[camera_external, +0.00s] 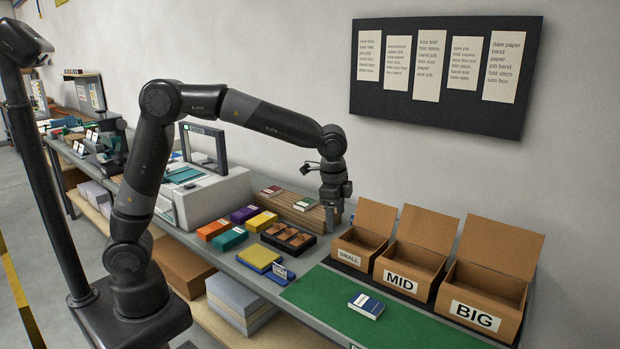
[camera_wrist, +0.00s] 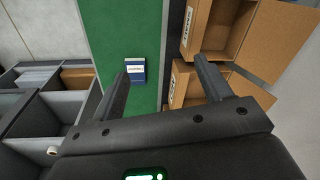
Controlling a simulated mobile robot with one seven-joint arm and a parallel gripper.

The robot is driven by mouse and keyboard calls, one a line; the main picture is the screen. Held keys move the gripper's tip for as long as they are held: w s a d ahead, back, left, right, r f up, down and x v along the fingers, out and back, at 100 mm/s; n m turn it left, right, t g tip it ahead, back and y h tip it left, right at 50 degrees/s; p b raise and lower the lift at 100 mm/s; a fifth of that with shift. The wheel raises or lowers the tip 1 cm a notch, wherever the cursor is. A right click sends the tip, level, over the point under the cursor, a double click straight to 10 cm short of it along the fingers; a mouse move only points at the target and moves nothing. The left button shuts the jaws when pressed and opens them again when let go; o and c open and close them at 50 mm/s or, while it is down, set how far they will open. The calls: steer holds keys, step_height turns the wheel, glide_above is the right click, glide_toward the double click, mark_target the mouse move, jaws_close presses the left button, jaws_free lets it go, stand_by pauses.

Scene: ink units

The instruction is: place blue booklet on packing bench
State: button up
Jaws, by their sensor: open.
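The blue booklet (camera_external: 366,305), with a white label band, lies flat on the green mat (camera_external: 318,296) of the bench. It also shows in the wrist view (camera_wrist: 135,70), beyond and between my finger tips, nearer the left finger. My gripper (camera_external: 333,222) is open and empty, above the back of the bench beside the small box, well apart from the booklet. Both fingers show spread wide in the wrist view (camera_wrist: 160,72). The bench (camera_external: 222,262) is a long grey table along the wall.
Open cardboard boxes labelled SMALL (camera_external: 352,255), MID (camera_external: 405,278) and BIG (camera_external: 478,308) stand along the mat's back edge. Several coloured booklets and a dark divided tray (camera_external: 288,238) sit left of the mat. A white machine (camera_external: 215,195) stands farther left. The mat around the blue booklet is clear.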

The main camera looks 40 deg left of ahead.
steer(key=s+a+r+n+t, duration=0.1)
steer(key=s+a+r+n, duration=0.2)
steer(key=a, duration=0.9)
steer(key=s+a+r+n+t, duration=0.1)
steer(key=a+r+n, duration=0.3)
steer(key=a, duration=0.8)
steer(key=s+a+f+n+t, duration=0.2)
steer(key=s+a+n, duration=0.5)
steer(key=s+a, duration=0.5)
steer(key=a+f, duration=0.1)
steer(key=a, duration=0.2)
steer(key=shift+s+a, duration=0.2)
steer(key=shift+s, duration=0.2)
